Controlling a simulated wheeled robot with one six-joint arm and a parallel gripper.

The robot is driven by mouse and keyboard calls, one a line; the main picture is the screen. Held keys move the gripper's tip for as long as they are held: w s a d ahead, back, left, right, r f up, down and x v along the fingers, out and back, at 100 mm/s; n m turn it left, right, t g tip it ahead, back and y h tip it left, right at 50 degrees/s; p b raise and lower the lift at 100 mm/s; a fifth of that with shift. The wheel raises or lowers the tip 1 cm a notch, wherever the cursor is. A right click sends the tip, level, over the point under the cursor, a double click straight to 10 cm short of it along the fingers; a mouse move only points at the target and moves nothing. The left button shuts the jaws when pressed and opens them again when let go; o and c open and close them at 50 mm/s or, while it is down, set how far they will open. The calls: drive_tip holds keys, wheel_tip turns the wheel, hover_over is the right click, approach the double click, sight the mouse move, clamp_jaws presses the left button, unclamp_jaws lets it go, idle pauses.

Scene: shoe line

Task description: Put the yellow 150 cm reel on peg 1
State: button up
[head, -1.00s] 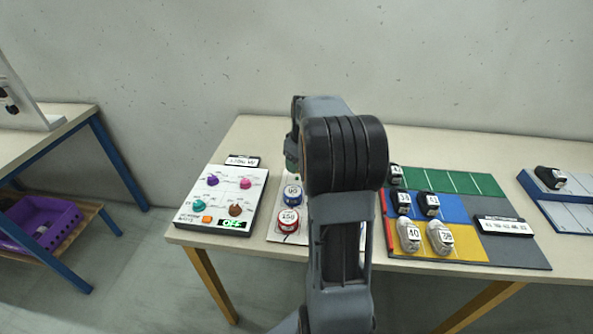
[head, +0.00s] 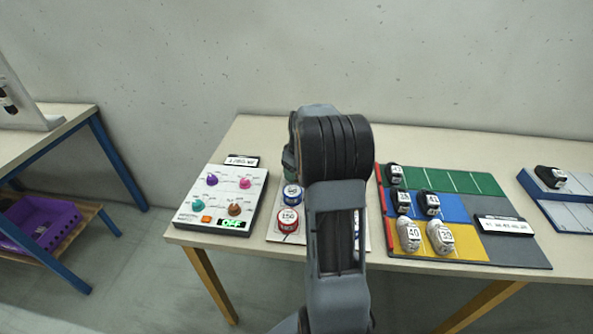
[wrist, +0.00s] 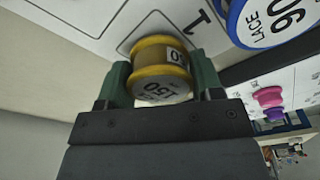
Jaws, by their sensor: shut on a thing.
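The yellow 150 cm reel (wrist: 160,72) is held between the two green fingers of my gripper (wrist: 160,82) in the wrist view. It has yellow rims and a grey end marked 150. The board (wrist: 105,22) with a printed number 1 lies just beyond the reel. I cannot tell whether the reel is around peg 1, as the peg is hidden. In the head view my arm covers the reel and most of the board (head: 273,237); a bit of green finger shows left of the arm.
A blue-rimmed reel marked 90 (wrist: 272,20) stands close to the held reel; it also shows in the head view (head: 292,194). A red reel marked 150 (head: 288,221) is in front of it. A knob panel (head: 222,200) is left, a coloured mat with shoes (head: 460,215) right.

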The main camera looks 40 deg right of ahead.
drive_tip(key=shift+f+b, duration=0.3)
drive_tip(key=shift+f, duration=0.25)
drive_tip(key=o, duration=0.9)
drive_tip(key=shift+o, duration=0.2)
drive_tip(key=shift+r, duration=0.1)
wheel_tip(320, 180, up, 12)
drive_tip(key=s+p, duration=0.1)
drive_tip(key=p, duration=0.1)
drive_tip(key=s+a+m, duration=0.1)
drive_tip(key=s+a, duration=0.3)
drive_tip(key=a, duration=0.4)
drive_tip(key=s+a, duration=0.3)
drive_tip(key=a, duration=0.5)
drive_tip(key=s+a+f+m+t, duration=0.1)
drive_tip(key=s+a+f, duration=0.2)
drive_tip(key=s+a, duration=0.4)
drive_tip(key=s, duration=0.2)
drive_tip(key=shift+s+a+f+m+t, duration=0.2)
drive_tip(key=shift+s+f+m+t, duration=0.1)
drive_tip(key=shift+f, duration=0.1)
